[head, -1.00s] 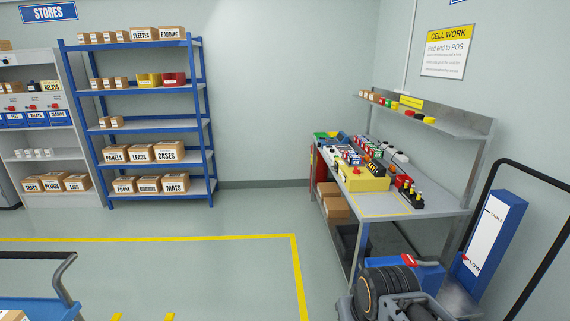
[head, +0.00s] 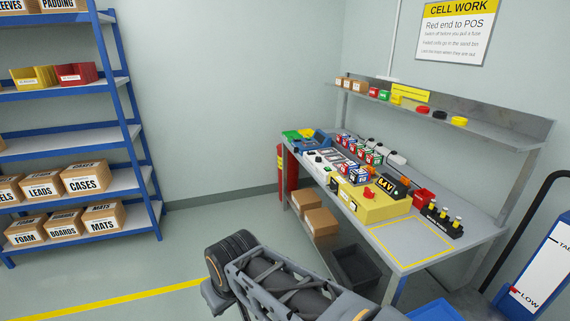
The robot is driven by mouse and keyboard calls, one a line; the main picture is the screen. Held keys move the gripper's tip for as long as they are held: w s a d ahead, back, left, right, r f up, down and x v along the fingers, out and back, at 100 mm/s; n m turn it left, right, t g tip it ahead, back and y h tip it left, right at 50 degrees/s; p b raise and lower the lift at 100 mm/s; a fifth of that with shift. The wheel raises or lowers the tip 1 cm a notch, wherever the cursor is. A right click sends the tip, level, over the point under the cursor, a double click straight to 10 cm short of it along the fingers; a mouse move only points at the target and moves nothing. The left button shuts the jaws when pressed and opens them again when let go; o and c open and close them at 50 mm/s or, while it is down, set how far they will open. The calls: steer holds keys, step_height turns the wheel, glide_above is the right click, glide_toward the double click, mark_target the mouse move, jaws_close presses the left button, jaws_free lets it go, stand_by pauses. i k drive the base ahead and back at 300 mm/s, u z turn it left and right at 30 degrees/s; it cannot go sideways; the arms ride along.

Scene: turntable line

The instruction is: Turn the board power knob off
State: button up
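The workbench (head: 345,225) stands right of centre in the head view. On it lies a pale board with small dark knobs (head: 318,158), beside rows of coloured cells (head: 350,145). In front is a yellow box (head: 368,205) with a red part on top and a black display (head: 393,186) with yellow characters behind it. Which of these small parts is the board power knob, and how it is set, is too small to tell. My folded arm shows at the bottom centre, apart from the bench; its gripper fingers do not show.
A yellow-outlined area (head: 412,241) on the bench front is bare. A red bin (head: 422,198) and a black holder (head: 442,222) stand at the right. Boxes (head: 320,222) and a dark crate (head: 357,266) sit below. A blue-framed rack (head: 140,150) stands left; floor between is clear.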

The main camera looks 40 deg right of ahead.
mark_target(368, 194)
steer(key=z, duration=0.25)
steer(key=i, duration=1.5)
steer(key=z, duration=1.75)
steer(key=i, duration=1.05)
steer(key=z, duration=0.9)
